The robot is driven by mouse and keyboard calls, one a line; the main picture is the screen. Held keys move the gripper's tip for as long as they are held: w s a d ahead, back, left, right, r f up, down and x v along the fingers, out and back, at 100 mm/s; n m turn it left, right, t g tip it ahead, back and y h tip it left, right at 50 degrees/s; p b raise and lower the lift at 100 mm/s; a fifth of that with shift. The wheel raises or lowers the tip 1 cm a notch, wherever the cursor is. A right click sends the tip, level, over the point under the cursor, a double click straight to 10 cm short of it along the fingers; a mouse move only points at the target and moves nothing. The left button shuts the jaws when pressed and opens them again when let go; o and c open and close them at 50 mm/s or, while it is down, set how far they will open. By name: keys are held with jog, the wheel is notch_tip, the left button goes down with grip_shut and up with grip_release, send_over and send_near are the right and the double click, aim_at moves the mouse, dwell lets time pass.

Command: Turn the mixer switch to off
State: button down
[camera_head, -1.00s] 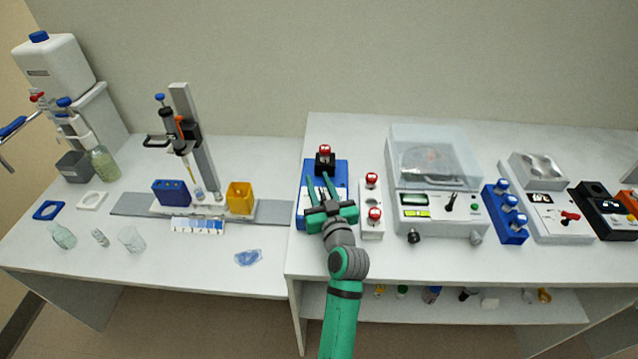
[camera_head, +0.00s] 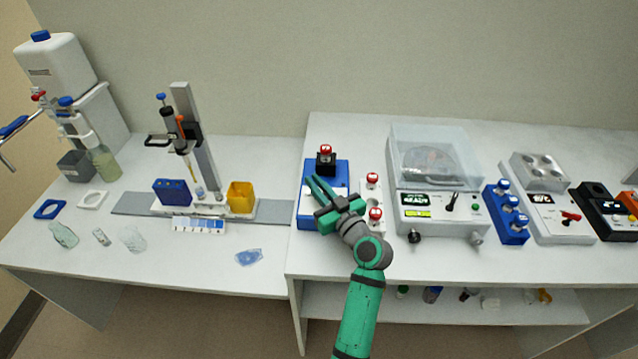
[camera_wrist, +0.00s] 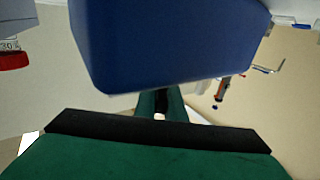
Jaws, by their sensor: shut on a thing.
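The mixer (camera_head: 339,170) is a blue box with a black top holding a red-capped tube, on the right-hand bench. My gripper (camera_head: 318,184) is over the mixer's front part, its green fingers slanting up and left in the head view. In the wrist view the mixer's blue body (camera_wrist: 170,45) fills the upper middle, and my fingers (camera_wrist: 161,103) meet just below it, shut on a small dark piece that I take for the mixer switch. My fingers hide most of the switch, and its position cannot be read.
A white rack (camera_head: 372,190) with red-capped tubes stands close right of the mixer, partly behind my wrist. A clear-lidded white machine (camera_head: 440,202) is farther right. A yellow cup (camera_head: 240,197) stands on the left bench. The bench strip in front of the mixer is clear.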

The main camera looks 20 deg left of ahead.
jog(key=shift+n+g+y, duration=0.5)
jog(key=shift+g, duration=0.2)
jog(key=shift+s+a, duration=0.15)
jog(key=shift+s, duration=0.05)
jog(key=c, duration=1.8)
grip_release()
jog(key=shift+c, duration=0.2)
